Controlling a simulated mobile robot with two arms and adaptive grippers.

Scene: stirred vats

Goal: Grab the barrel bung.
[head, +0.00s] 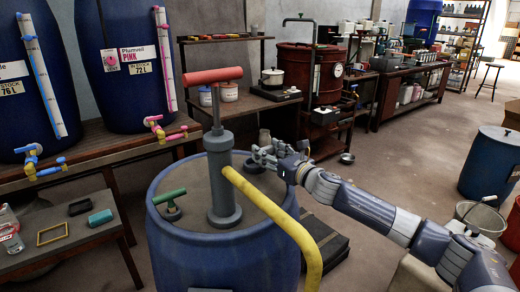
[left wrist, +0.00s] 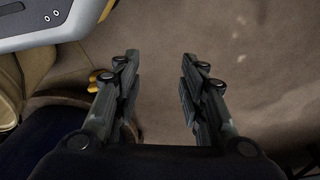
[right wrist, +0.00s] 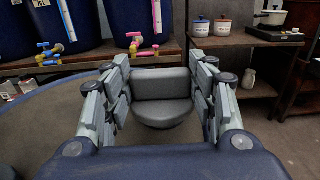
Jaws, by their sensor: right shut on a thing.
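The barrel bung (right wrist: 162,98) is a grey plug with a flat upright grip on a rounded base. In the right wrist view it sits between the fingers of my right gripper (right wrist: 162,92), which is shut on its grip. In the head view my right gripper (head: 262,156) reaches in from the right over the far right part of the blue barrel's lid (head: 190,235), and the bung (head: 252,168) shows partly below the fingers. I cannot tell whether its base still sits in the lid. My left gripper (left wrist: 160,95) is open and empty above the brown floor.
A grey pump (head: 221,170) with a red handle and yellow spout stands on the lid. A green-handled fitting (head: 171,203) is left of it. Blue vats (head: 125,65) stand on a wooden bench behind.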

